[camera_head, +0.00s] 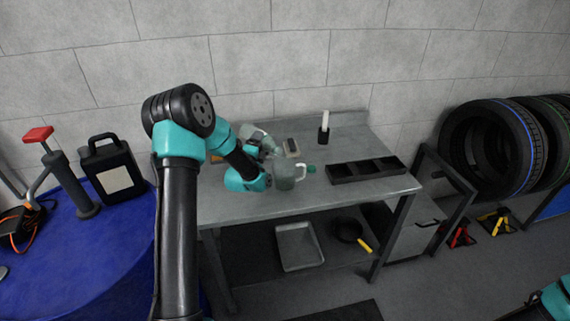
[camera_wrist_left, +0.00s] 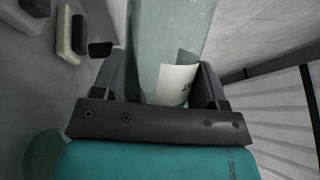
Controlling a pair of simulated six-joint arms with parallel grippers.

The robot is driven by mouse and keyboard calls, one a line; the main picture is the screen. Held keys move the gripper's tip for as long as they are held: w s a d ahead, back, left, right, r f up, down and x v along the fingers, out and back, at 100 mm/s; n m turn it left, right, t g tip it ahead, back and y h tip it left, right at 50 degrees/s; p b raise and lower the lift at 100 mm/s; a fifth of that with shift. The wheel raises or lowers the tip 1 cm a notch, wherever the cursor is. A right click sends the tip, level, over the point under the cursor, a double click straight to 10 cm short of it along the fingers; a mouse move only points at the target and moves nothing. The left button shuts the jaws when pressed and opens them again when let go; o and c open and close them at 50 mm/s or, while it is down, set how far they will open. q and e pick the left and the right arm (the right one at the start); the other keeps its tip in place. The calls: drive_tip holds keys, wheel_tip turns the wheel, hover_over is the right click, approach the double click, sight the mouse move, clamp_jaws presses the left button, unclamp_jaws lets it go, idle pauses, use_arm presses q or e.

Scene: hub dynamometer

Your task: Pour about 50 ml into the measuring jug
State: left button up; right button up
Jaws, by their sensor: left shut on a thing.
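The measuring jug (camera_head: 284,177) is a clear grey-green vessel with a handle on its right side. It stands on the grey workbench, just right of my left wrist in the head view. My left gripper (camera_wrist_left: 160,88) is shut on a pale grey-green bottle (camera_wrist_left: 166,35) with a white label, seen close up in the left wrist view. In the head view a pale shape (camera_head: 257,136), probably this bottle, shows behind my left wrist and looks tilted. My forearm hides much of it. The liquid level in the jug cannot be made out.
A black compartment tray (camera_head: 366,170) lies on the right of the workbench (camera_head: 330,197). A black holder with a white stick (camera_head: 324,130) stands at the back. A small device (camera_head: 291,147) lies behind the jug.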

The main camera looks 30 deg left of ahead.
use_arm(q)
drive_tip(key=shift+r, duration=0.1)
drive_tip(key=n, duration=0.1)
drive_tip(key=f+n+g, duration=0.1)
drive_tip(key=n, duration=0.1)
drive_tip(key=shift+a+f, duration=0.25)
drive_tip(key=shift+r+n+g+y, duration=0.15)
drive_tip(key=shift+n+g+y, duration=0.15)
drive_tip(key=shift+n, duration=0.4)
drive_tip(key=shift+d+r+n+g, duration=0.1)
drive_tip(key=shift+r+n+g, duration=0.2)
drive_tip(key=shift+n, duration=0.1)
drive_tip(key=shift+r, duration=0.15)
